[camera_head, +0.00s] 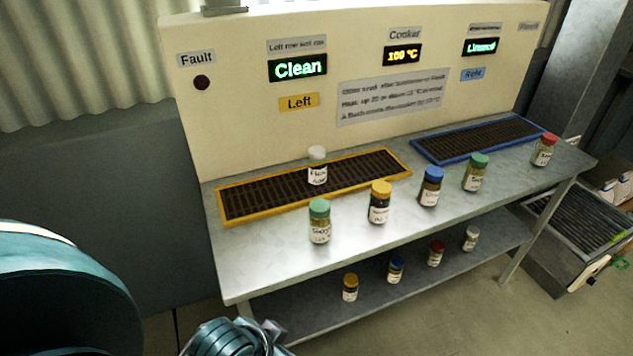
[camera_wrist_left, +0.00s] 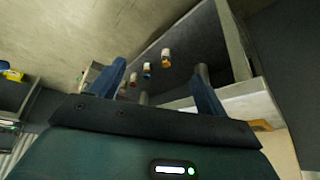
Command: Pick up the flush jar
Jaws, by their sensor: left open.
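The jar with a white lid (camera_head: 317,166) stands upright on the yellow-framed left grate (camera_head: 250,204). Its label is blurred but may read as flush; I cannot be sure. A second white-lidded jar (camera_head: 471,238) stands on the lower shelf, its label too small to read. My left gripper (camera_wrist_left: 160,68) is open and empty in the left wrist view, facing the jars on the lower shelf from a distance. Its fingertips do not show clearly in the head view. My right gripper is not in view.
Jars with green (camera_head: 319,222), yellow (camera_head: 380,203), blue (camera_head: 430,187) and red (camera_head: 545,150) lids stand along the metal table (camera_head: 275,265). Several more stand on the lower shelf (camera_head: 320,318). A panel (camera_head: 340,70) shows Clean and 100 °C. A grated box (camera_head: 580,230) stands at right.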

